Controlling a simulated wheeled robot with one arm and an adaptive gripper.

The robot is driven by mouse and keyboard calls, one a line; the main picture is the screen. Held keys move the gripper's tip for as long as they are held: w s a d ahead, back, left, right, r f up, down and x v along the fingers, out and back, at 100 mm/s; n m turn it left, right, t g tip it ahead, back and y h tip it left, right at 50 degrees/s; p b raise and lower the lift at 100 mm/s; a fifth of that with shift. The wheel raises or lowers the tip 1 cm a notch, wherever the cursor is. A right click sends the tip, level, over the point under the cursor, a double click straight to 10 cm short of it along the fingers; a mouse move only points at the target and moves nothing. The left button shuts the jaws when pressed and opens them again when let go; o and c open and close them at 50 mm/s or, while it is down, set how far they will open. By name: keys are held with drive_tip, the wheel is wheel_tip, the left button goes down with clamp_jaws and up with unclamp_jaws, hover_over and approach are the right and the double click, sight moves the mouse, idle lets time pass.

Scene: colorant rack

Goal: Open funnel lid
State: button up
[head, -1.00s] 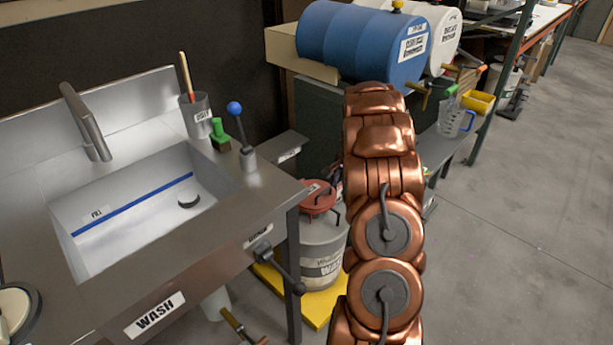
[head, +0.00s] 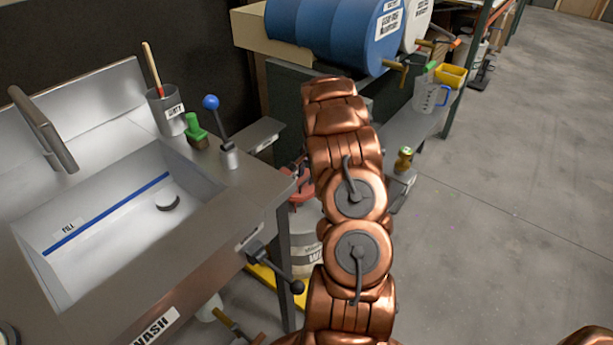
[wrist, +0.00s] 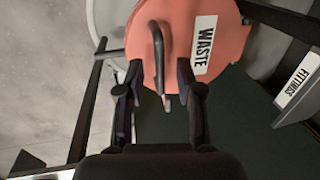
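The red-orange funnel lid (wrist: 190,35), labelled WASTE, fills the upper middle of the wrist view. It lies flat and looks closed. A dark bar handle (wrist: 158,55) stands up from it. My gripper (wrist: 158,98) is open, with one finger on each side of the handle's line; I cannot tell whether either finger touches it. In the head view the lid (head: 301,187) is partly hidden behind my copper arm, on top of the pale waste drum (head: 306,240). The gripper is hidden in the head view.
The steel wash sink (head: 110,215) stands to the left, with a black-knobbed lever (head: 285,280) at its front near the drum. A blue barrel (head: 335,30) lies behind. Open floor (head: 500,230) lies to the right.

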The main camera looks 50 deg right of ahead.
drive_tip(key=shift+w+f, duration=0.1)
drive_tip(key=shift+f, duration=0.3)
clamp_jaws()
idle(0.4)
